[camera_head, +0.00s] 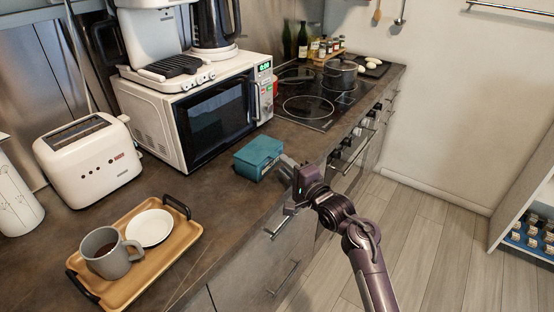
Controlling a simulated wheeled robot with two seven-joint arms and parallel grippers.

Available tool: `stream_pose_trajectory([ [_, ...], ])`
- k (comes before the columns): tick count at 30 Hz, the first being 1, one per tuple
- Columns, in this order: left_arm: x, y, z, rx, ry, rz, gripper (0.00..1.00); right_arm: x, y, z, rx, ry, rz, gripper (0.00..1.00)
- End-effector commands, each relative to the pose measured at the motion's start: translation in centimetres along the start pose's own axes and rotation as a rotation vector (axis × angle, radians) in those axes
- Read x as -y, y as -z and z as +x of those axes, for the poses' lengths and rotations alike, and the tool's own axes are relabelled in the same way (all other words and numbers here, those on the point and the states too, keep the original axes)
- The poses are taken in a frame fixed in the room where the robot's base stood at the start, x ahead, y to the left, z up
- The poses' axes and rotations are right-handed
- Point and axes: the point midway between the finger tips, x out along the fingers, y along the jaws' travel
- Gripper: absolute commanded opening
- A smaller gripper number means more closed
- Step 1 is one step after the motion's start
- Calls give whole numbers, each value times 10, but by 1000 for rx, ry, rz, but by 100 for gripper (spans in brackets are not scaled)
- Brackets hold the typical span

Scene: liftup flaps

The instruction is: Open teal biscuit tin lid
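The teal biscuit tin (258,157) stands on the dark countertop in front of the microwave, close to the counter's front edge. Its lid appears closed. My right gripper (287,187) is at the tin's right side, over the counter edge. Its fingers are small and partly hidden by the wrist, so I cannot tell whether they are open or touching the tin. My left gripper is not in view.
A microwave (205,115) stands behind the tin, with a coffee machine and kettle on top. A wooden tray (133,281) with a mug (106,254) and saucer (150,228) lies at front left. A toaster (88,158) stands left. The hob (307,103) lies beyond.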

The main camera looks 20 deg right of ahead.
Motion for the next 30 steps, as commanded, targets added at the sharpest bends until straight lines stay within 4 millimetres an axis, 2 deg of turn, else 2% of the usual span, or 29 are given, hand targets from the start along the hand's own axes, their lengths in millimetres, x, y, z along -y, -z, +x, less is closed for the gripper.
stream_pose_trajectory([
  [3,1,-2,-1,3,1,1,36,1,0,19,-1,0,-1,27],
  [6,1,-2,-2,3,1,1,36,0,0,30,0,0,-1,27],
  [10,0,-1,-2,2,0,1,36,0,1,37,-2,-1,-2,27],
  [17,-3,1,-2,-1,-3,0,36,-1,0,38,-2,-2,-3,27],
  [18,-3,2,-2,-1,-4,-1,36,-1,0,38,-2,-2,-3,26],
  [24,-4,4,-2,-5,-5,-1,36,-1,0,38,-2,-2,-3,0],
  [30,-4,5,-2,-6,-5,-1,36,-1,0,38,-1,-3,-3,0],
])
